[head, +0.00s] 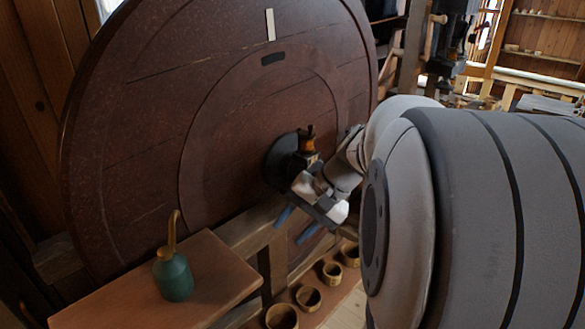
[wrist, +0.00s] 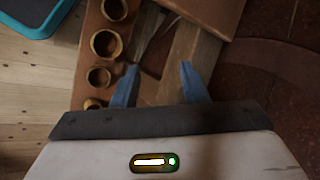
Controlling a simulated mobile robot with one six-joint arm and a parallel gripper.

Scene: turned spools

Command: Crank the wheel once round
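The large dark red-brown wheel (head: 150,130) stands upright and fills the left and middle of the head view. It has a pale mark near its top rim and a dark slot below that mark. A black hub (head: 281,160) sits at its centre. A small brass-and-dark upright part (head: 306,140), perhaps the crank handle, stands by the hub. My gripper (head: 296,226) is just below and right of the hub, with blue fingers pointing down. It is open and empty, and appears apart from the handle. In the wrist view my gripper (wrist: 158,84) has its fingers spread above a wooden beam.
A green oil can (head: 173,275) with a tan spout stands on a wooden shelf (head: 225,265) at lower left. Several small wooden cups (head: 308,298) stand on a board below my gripper. A teal-edged dark object (wrist: 35,18) lies at the wrist view's upper left.

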